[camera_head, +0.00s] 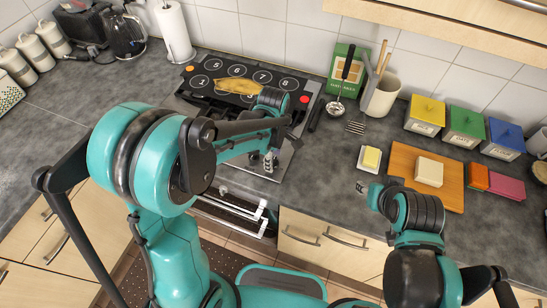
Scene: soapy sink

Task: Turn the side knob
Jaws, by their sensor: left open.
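A black stove top (205,98) with numbered round burners stands at the counter's back. It has a red round knob (304,99) at its right side and an orange round knob (188,68) at its left. I cannot tell which one is the side knob. My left arm crosses the stove and hides much of its front. My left gripper (262,161) hangs over the stove's front edge, open and empty, below and left of the red knob and apart from it. My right gripper (363,188) is over the right counter, near the butter dish; its jaws are too small to read.
A yellow cloth-like thing (238,86) lies on the stove. A cutting board (450,192) and a butter dish (370,159) lie further right. The left counter is mostly clear.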

